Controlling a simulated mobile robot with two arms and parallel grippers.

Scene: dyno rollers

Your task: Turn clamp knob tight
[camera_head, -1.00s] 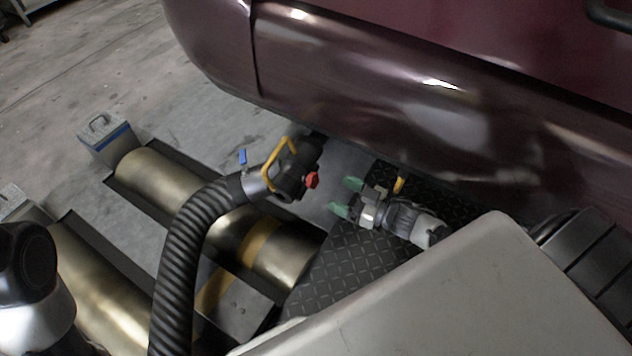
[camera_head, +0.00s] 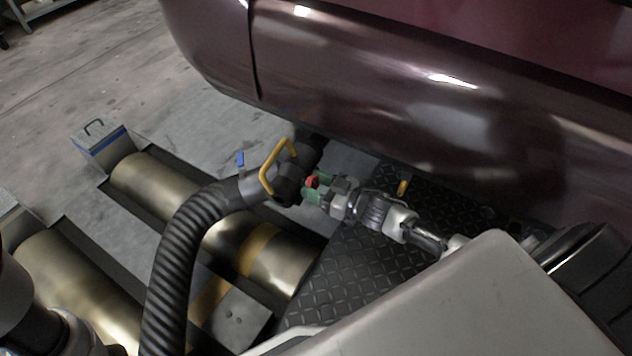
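The red clamp knob (camera_head: 312,181) sticks out from the right side of the dark clamp (camera_head: 288,185) at the end of the black ribbed hose (camera_head: 180,250). A yellow handle (camera_head: 268,170) stands on the clamp. My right gripper (camera_head: 315,188) has its green fingertips at the knob, one on its far side and one on its near side. The near finger seems to overlap the clamp's edge. I cannot tell whether the fingers touch the knob. Of my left arm only links show at the lower left; its gripper is out of view.
The maroon car body (camera_head: 400,90) overhangs the clamp and my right arm. Brass rollers (camera_head: 160,190) lie in floor recesses below the hose. A black tread plate (camera_head: 350,270) lies under my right arm. A small blue lever (camera_head: 240,158) stands by the hose end.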

